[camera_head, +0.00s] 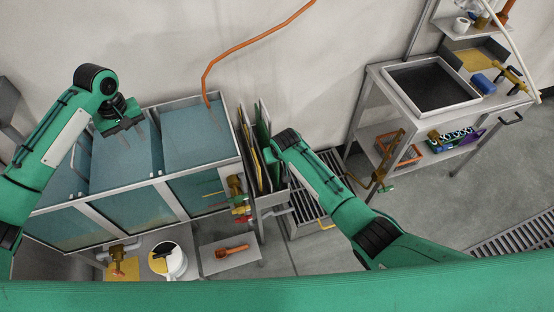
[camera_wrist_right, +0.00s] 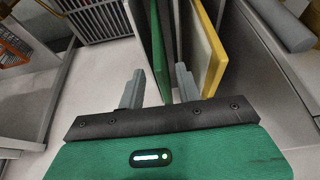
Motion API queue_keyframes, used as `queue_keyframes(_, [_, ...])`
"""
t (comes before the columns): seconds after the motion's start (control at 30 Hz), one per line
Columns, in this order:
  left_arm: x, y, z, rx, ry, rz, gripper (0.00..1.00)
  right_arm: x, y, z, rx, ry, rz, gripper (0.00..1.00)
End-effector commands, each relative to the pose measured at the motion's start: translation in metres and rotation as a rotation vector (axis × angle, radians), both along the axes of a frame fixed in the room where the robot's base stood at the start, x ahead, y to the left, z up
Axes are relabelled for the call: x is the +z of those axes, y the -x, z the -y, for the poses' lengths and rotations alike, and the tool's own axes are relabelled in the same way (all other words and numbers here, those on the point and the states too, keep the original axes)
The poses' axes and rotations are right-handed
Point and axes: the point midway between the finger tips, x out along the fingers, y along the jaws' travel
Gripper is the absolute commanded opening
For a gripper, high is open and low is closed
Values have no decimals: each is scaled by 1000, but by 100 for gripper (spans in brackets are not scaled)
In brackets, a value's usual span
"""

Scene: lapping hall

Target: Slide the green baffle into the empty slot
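The green baffle (camera_wrist_right: 157,50) stands on edge in a rack (camera_head: 268,200) beside the tank, with a cream panel and a yellow-edged panel (camera_wrist_right: 217,60) next to it. In the right wrist view, my right gripper (camera_wrist_right: 159,88) is open, one finger on each side of the green baffle, with a gap visible on the left. In the head view my right arm hides part of the rack. My left gripper (camera_head: 126,124) is above the tank (camera_head: 190,101), empty as far as I can see; its finger gap is unclear. The tank has several bluish compartments; I cannot make out the empty slot.
An orange hose (camera_head: 255,39) runs down the wall into the tank. Brass and red valves (camera_head: 237,190) stick out from the tank's front right. A white bucket (camera_head: 174,262) stands in front. A side table with a black tray (camera_head: 432,85) is at right.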

Motion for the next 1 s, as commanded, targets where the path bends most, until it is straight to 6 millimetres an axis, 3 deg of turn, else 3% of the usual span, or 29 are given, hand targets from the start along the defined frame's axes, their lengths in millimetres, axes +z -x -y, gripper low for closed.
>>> queue_keyframes(0.3, [0,0,0,0,0,0,32,-23,-9,-2,0,0,-1,35])
queue_keyframes(0.67, [0,0,0,0,0,0,32,-26,-10,-3,0,0,1,35])
queue_keyframes(0.7, [0,0,0,0,0,0,32,-25,-10,-3,0,0,1,33])
queue_keyframes(0.87, [0,0,0,0,0,0,32,-26,-10,-2,0,1,0,1])
queue_keyframes(1.0, [0,0,0,0,0,0,32,-26,-10,-2,0,1,0,0])
